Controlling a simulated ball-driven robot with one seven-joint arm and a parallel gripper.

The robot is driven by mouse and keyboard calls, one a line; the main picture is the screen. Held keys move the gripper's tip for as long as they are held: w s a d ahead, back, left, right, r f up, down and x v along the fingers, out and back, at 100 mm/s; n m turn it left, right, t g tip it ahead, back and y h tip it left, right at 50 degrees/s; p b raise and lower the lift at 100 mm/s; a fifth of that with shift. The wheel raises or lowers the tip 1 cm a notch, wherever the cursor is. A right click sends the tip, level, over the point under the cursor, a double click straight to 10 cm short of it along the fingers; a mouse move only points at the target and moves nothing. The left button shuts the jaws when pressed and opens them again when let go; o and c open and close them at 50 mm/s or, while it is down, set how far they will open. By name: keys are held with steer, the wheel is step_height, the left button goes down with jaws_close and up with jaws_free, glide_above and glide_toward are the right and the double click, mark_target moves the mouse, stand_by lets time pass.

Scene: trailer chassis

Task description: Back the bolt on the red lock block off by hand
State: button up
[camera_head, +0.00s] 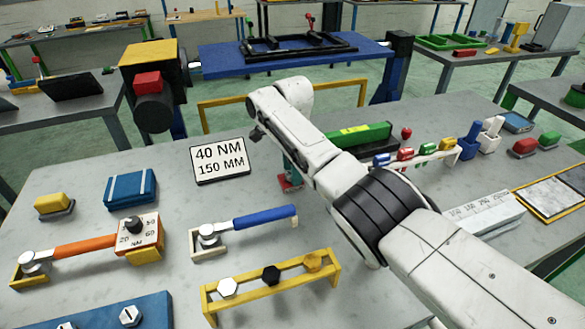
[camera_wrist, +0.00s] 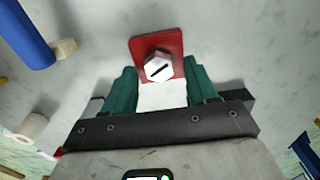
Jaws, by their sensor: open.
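The red lock block (camera_wrist: 172,42) lies on the grey bench, below the fingertips in the wrist view. A pale hex bolt (camera_wrist: 158,68) with a dark line across its head sits on it. My gripper (camera_wrist: 160,76) is open, with one teal finger on each side of the bolt head in the picture. A gap shows on both sides, and I see no contact. In the head view, my arm hides most of the gripper (camera_head: 292,168). Only a small red part of the block (camera_head: 287,184) shows under it, and the bolt is hidden there.
A blue-handled wrench (camera_head: 250,219) lies to the left of my arm. A yellow rack with several bolts (camera_head: 270,290) stands in front. A sign reading 40 NM, 150 MM (camera_head: 220,160) stands behind left. A green block (camera_head: 355,135) and a white rack (camera_head: 425,158) are to the right.

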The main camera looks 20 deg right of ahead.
steer(key=shift+c, duration=0.3)
steer(key=c, duration=1)
